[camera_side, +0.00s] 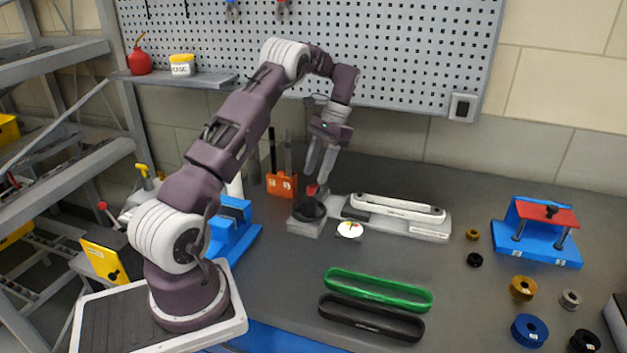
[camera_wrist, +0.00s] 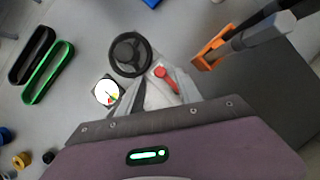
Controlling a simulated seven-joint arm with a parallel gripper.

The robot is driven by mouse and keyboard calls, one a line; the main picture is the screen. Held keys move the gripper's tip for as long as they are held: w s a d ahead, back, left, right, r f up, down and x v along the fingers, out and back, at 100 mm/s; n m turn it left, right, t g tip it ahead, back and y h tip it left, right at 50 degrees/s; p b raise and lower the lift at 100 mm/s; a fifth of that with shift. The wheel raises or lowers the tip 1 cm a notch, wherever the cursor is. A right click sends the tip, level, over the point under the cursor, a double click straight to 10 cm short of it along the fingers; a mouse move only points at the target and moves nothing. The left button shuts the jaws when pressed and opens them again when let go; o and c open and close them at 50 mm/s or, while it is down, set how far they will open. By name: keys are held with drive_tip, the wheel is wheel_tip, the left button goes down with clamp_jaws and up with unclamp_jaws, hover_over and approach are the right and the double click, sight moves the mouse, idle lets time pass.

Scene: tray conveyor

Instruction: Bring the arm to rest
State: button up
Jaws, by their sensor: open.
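My gripper (camera_side: 317,181) hangs down from the bent arm at the back of the bench, fingers pointing down. The fingers look apart, with nothing seen between them. The tips are close to a red-tipped lever (camera_side: 311,189) beside the black handwheel (camera_side: 309,208); whether they touch it is unclear. The handwheel sits at the left end of a grey conveyor unit (camera_side: 432,230) with a white belt (camera_side: 397,207). In the wrist view, the handwheel (camera_wrist: 130,54) and red lever (camera_wrist: 166,78) lie just beyond my gripper's body, and part of the unit is hidden.
A round dial gauge (camera_side: 349,230) stands before the unit. An orange holder (camera_side: 281,185) with upright dark tools is close left of my gripper. Green (camera_side: 378,289) and black (camera_side: 371,317) belts lie in front. A blue-red press (camera_side: 538,232) and several rings are at right.

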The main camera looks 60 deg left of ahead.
drive_tip(key=v, duration=0.3)
drive_tip(key=shift+w+r, duration=0.15)
drive_tip(key=shift+r, duration=0.1)
drive_tip(key=s+d+r+t+y, duration=0.1)
drive_tip(key=s+d+r+t, duration=0.1)
drive_tip(key=d+r, duration=0.65)
drive_tip(key=s+d+r+t, duration=0.2)
drive_tip(key=d+r+t, duration=0.1)
drive_tip(key=d+r, duration=0.5)
drive_tip(key=s+d+f+m+t, duration=0.1)
drive_tip(key=s+d+f+t, duration=0.1)
drive_tip(key=s+d, duration=0.5)
drive_tip(key=s+d+f+m+t, duration=0.1)
drive_tip(key=s+d+f+t, duration=0.1)
drive_tip(key=s+d, duration=0.5)
drive_tip(key=s+t, duration=0.1)
drive_tip(key=s, duration=0.3)
drive_tip(key=shift+d, duration=0.4)
drive_tip(key=shift+o, duration=0.2)
drive_tip(key=shift+f, duration=0.1)
